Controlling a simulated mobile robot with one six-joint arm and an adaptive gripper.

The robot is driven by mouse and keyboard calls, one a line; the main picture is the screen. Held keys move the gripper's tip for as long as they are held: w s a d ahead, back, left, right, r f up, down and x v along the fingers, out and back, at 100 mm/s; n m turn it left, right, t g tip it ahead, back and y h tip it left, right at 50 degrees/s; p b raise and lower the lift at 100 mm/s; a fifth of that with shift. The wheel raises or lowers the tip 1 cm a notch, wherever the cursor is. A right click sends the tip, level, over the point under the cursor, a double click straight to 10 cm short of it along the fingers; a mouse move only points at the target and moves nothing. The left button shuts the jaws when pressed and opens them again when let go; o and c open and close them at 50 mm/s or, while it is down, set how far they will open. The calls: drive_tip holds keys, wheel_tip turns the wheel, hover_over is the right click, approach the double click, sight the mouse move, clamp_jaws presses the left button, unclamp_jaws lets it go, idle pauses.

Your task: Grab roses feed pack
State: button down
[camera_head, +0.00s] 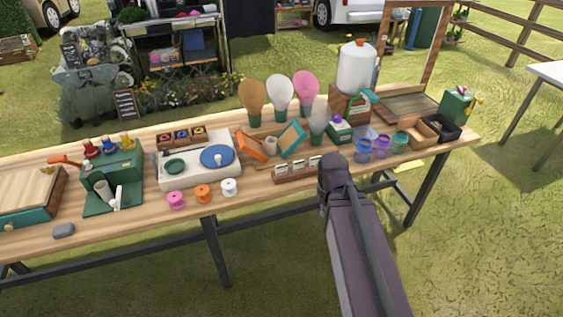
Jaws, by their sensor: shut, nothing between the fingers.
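I cannot pick out the roses feed pack for certain. A low wooden rack (297,173) at the front edge of the wooden table holds small white-faced packets or cards (298,166); their print is too small to read. My dark arm rises from the bottom right, and its jointed end stands in front of the table, just right of the rack. No gripper fingers show in this view.
The wooden table (130,222) is crowded. Pink (176,201), orange (202,194) and white (229,187) spools stand left of the rack. Purple (381,147) and teal (400,139) jars stand to its right. A white dispenser (356,68) stands behind. Grass (480,230) is open at right.

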drive_tip(key=shift+r+p, duration=0.55)
drive_tip(key=shift+r, duration=0.4)
drive_tip(key=c, duration=0.6)
unclamp_jaws()
drive_tip(key=shift+d, duration=0.1)
